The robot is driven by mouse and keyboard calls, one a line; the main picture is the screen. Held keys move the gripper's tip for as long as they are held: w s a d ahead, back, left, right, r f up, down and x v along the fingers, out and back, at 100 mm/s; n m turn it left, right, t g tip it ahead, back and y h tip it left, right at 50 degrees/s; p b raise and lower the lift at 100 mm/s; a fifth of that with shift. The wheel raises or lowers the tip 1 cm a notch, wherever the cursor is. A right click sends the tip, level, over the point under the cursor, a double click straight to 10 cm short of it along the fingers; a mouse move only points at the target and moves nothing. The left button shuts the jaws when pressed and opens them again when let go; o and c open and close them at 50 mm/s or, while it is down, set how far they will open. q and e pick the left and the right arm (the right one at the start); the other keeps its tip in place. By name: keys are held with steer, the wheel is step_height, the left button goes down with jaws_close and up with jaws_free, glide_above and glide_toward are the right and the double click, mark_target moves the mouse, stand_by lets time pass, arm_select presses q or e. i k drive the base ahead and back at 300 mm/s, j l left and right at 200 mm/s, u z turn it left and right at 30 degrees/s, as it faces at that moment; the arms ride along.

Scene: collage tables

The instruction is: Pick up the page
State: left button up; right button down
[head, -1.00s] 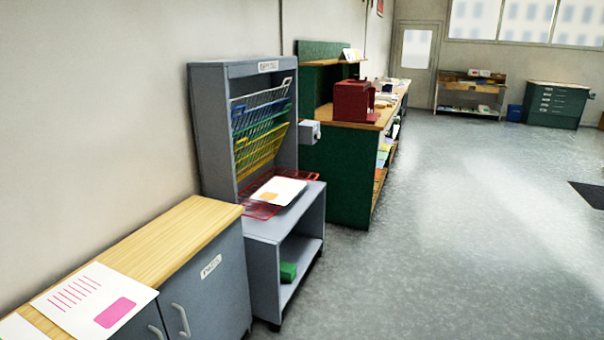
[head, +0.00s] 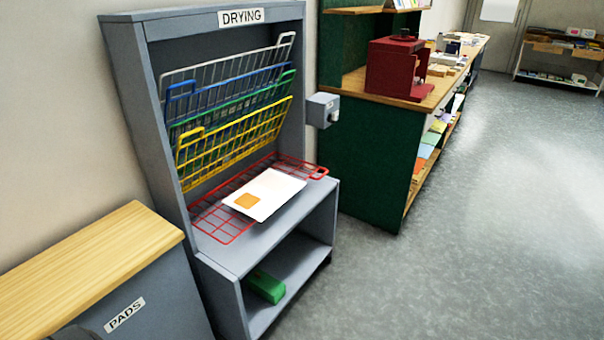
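A white page (head: 275,190) with an orange square on it lies flat on the lowered red wire rack (head: 222,222) of the grey drying unit (head: 128,88). The page covers part of the red rack and its right end lies near the rack's front handle. Neither gripper can be made out in the head view. A small dark shape at the bottom left edge is too cut off to identify.
Yellow (head: 235,143), green, blue and grey racks are tilted up above the page. A green block (head: 266,286) lies on the lower shelf. A wood-topped cabinet (head: 85,262) labelled PADS stands at left. A green bench (head: 375,165) with a red machine (head: 393,70) stands behind at right. The floor (head: 470,240) at right is clear.

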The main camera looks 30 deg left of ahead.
mark_target(259, 199)
steer(key=i+l+u, duration=0.1)
steer(key=i+u, duration=0.3)
steer(key=i+l+u, duration=0.25)
steer(key=i+u, duration=0.15)
steer(key=i+l+u, duration=0.4)
steer(key=i, duration=0.15)
